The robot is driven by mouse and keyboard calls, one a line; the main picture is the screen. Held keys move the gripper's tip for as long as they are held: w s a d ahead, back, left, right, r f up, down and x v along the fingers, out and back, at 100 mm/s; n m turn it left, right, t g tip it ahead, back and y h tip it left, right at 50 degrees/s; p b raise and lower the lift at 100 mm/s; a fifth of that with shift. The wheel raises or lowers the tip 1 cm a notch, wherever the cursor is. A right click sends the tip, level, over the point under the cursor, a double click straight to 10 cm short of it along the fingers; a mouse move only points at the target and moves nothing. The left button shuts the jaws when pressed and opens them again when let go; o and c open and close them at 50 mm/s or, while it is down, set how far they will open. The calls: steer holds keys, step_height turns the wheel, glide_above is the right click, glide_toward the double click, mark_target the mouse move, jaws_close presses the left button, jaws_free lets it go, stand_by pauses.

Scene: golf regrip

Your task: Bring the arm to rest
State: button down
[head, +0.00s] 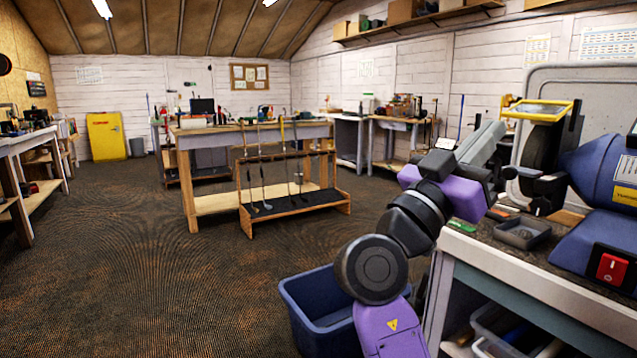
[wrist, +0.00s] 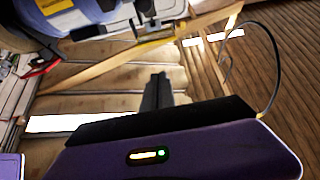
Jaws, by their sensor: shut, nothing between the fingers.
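My arm is raised over the right-hand bench (head: 540,284), bent upward and to the right. My gripper (head: 495,130) points up, close to the left side of the blue bench grinder (head: 597,180). In the wrist view the dark fingers of my gripper (wrist: 158,78) lie together with nothing between them. The grinder also shows at the top left of the wrist view (wrist: 65,15). Whether my gripper touches the grinder or its yellow-framed shield (head: 541,108) cannot be told; a gap seems to show.
A small grey tray (head: 522,233) lies on the bench before the grinder. A blue bin (head: 310,305) stands on the floor beside my arm. A rack of golf clubs (head: 295,213) stands before the middle workbench (head: 200,133). The floor at left is clear.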

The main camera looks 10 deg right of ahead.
steer(key=w+a+r+n+t+y, duration=0.1)
steer(key=w+a+n+t+y, duration=0.2)
steer(key=n+t, duration=0.3)
steer(key=w+a+f+n+t+y, duration=0.1)
steer(key=a+f+n+t+y, duration=0.25)
steer(key=f+y, duration=0.3)
steer(key=w+a+f+n+t+y, duration=0.25)
steer(key=f+n+t+y, duration=0.2)
steer(key=f, duration=0.25)
steer(key=s+a+f+n+g+y, duration=0.1)
steer(key=s+a+f+n+y, duration=0.15)
steer(key=s+f+y, duration=0.45)
steer(key=s+a+f+n+y, duration=0.1)
steer(key=s+a+f+y, duration=0.2)
steer(key=s+f, duration=0.85)
steer(key=s+d+f+m+g, duration=0.1)
steer(key=s+f+g, duration=0.1)
steer(key=s+f, duration=0.5)
steer(key=s+d+f+m+g, duration=0.1)
steer(key=s+f+g, duration=0.15)
steer(key=s, duration=0.85)
steer(key=s+d+f+m+g, duration=0.15)
steer(key=s+f, duration=0.35)
steer(key=s, duration=0.5)
step_height(320, 180, up, 22)
steer(key=p, duration=2.2)
steer(key=shift+w+g+h, duration=0.3)
steer(key=shift+w, duration=0.15)
